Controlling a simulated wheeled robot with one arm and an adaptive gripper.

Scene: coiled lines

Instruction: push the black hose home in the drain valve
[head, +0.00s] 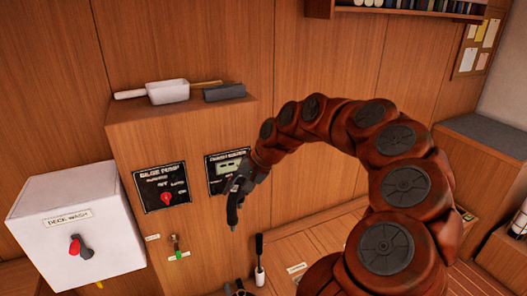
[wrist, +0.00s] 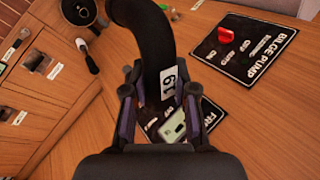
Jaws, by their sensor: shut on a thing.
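My gripper (wrist: 164,108) is shut on the black hose (wrist: 146,30), a thick curved dark tube with a white number tag (wrist: 167,85) between the fingers. The hose bends up and out of the top of the wrist view. In the head view my gripper (head: 236,198) hangs in front of the wooden cabinet, below the dark panel; the hose is hard to tell from the dark fingers there. A small brass fitting with a green handle (head: 180,255), perhaps the drain valve, is on the cabinet front, lower left of my gripper and apart from it. Its label is unreadable.
The white deck wash box (head: 75,235) with a red knob stands at left. The bilge pump panel (head: 165,187) and another dark panel (head: 228,170) are on the cabinet front. A black-and-white handled thing (head: 259,262) stands right of my gripper. A scoop (head: 168,92) lies on the cabinet top.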

